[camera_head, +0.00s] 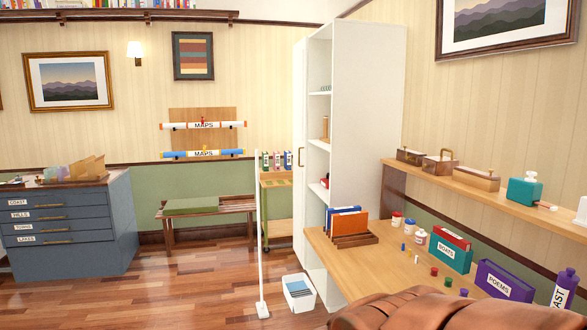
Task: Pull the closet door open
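The tall white closet (368,130) stands against the right wall, right of the middle. Its front faces left. A narrow white door panel (299,95) shows at a steep angle on its left part, with a slim upright brass-coloured handle (300,143). The panel looks shut, though the angle makes this hard to tell. Right of the panel is an open column of shelves (319,93) holding a few small items. My gripper is not in view, and nothing of it shows near the handle.
A thin white pole (259,220) stands upright on the floor before the closet. A white bin (299,292) sits beside its foot. A wooden desk (385,272) with books and jars adjoins the closet. A small cart (275,182) stands behind. The wooden floor (190,280) at left is clear.

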